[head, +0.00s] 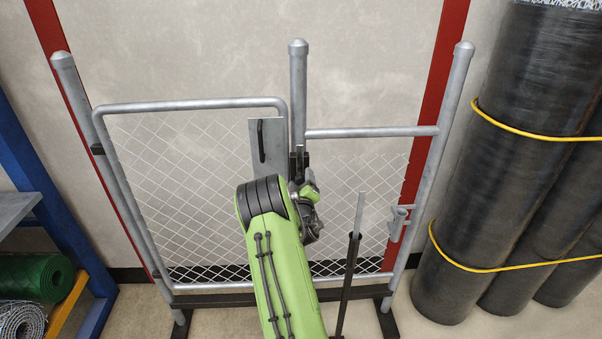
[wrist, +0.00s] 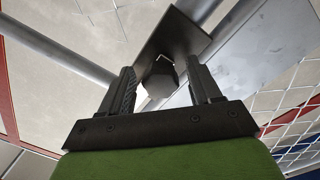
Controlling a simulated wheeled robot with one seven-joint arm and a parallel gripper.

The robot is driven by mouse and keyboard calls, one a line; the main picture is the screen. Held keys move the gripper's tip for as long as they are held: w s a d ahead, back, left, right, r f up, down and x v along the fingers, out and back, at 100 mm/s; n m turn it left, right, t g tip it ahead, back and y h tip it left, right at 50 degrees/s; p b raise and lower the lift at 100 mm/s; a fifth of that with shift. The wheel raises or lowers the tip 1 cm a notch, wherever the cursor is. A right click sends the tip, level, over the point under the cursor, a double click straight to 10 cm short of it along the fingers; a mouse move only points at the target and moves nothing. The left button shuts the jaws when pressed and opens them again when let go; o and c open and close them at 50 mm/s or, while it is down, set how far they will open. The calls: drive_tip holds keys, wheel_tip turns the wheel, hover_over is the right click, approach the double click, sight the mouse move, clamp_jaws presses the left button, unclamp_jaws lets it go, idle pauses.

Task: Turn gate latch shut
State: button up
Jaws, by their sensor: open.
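The chain-link gate (head: 190,105) stands with its grey tube frame beside the middle post (head: 298,85). My gripper (head: 299,163) is at the post, just right of the plate, largely hidden by my arm. In the wrist view my gripper (wrist: 163,78) is open, with a grey faceted knob (wrist: 160,80), seemingly the latch, between its fingers in the picture. Gaps show beside the knob; I cannot tell whether either finger touches it.
A fixed mesh panel under a rail (head: 370,132) is right of the middle post. A black stand with a grey rod (head: 360,210) is close right of my arm. Large black rolls (head: 520,150) fill the right; a blue rack (head: 40,180) with rolled mesh is left.

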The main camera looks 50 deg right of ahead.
drive_tip(key=shift+w+d, duration=0.2)
drive_tip(key=shift+d, duration=0.05)
drive_tip(key=shift+c, duration=0.2)
clamp_jaws()
